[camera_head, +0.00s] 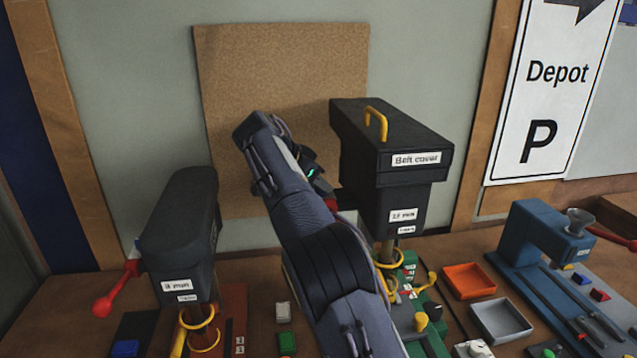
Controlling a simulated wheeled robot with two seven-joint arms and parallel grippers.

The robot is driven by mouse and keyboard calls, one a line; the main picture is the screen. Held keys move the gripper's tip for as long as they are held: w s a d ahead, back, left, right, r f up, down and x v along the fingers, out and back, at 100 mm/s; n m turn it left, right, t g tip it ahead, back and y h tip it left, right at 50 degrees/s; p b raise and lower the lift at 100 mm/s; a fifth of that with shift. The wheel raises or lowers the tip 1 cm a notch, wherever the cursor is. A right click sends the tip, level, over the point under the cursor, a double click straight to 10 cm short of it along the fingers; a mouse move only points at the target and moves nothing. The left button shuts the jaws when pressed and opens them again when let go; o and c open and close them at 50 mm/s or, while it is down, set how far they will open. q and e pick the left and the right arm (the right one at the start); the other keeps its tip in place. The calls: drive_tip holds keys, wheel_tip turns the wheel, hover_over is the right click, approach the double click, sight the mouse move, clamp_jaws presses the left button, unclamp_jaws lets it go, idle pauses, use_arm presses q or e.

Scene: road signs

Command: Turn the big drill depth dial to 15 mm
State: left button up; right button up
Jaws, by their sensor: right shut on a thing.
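The big drill (385,165) is the dark machine right of centre, with a yellow handle on its lid and labels on its front. My right arm rises from the bottom centre and bends over at the top. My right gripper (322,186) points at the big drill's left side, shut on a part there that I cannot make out. A bit of red (331,205) shows beside the jaws. The depth dial and its scale are not visible; my arm and gripper cover that side. My left gripper is not in view.
A smaller dark drill (180,235) with a red-knobbed lever (112,296) stands at left. An orange tray (468,281), a grey tray (501,321) and a blue machine (545,240) stand at right. A cork board (285,70) is behind my arm.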

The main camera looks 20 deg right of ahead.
drive_tip(key=shift+r+m+g, duration=0.1)
drive_tip(key=shift+m+g, duration=0.4)
drive_tip(key=shift+m, duration=0.1)
drive_tip(key=o, duration=1)
drive_tip(key=shift+c, duration=0.2)
